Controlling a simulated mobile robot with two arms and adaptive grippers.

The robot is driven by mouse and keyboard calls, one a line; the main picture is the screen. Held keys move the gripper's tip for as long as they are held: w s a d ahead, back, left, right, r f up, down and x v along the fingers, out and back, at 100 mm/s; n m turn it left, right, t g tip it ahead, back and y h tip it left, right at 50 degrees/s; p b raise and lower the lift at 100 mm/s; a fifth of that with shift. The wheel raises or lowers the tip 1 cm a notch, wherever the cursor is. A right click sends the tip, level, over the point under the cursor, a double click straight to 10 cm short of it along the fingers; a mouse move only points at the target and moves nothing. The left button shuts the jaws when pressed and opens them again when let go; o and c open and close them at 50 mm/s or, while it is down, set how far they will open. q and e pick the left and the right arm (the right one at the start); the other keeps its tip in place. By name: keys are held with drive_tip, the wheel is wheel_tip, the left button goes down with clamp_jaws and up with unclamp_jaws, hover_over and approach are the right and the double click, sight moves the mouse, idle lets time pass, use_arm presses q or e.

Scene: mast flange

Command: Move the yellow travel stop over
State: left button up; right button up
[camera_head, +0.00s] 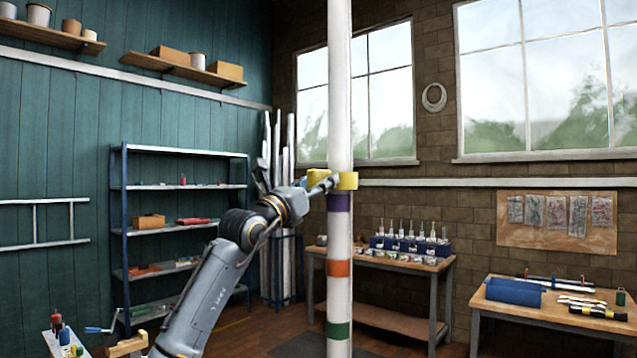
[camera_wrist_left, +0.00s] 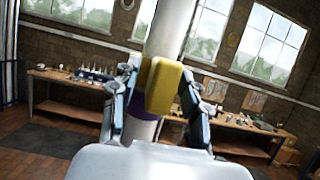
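The yellow travel stop (camera_head: 347,181) sits around the upright white mast (camera_head: 340,100), just above a purple band (camera_head: 339,203). In the left wrist view its yellow block (camera_wrist_left: 161,86) stands out from the mast toward my gripper. My left gripper (camera_head: 322,184) reaches it from the left. In the left wrist view the left gripper's fingers (camera_wrist_left: 158,88) lie on both sides of the yellow block and appear to touch it. My right gripper is in neither view.
The mast carries an orange band (camera_head: 339,268) and a green band (camera_head: 339,330) lower down. A workbench (camera_head: 400,262) with bottles stands behind it. A metal shelf (camera_head: 180,187) stands at left.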

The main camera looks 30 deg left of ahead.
use_arm(q)
drive_tip(key=shift+s, duration=0.15)
drive_tip(key=v, duration=1.1)
drive_tip(key=shift+s+f, duration=0.15)
drive_tip(key=shift+s, duration=0.2)
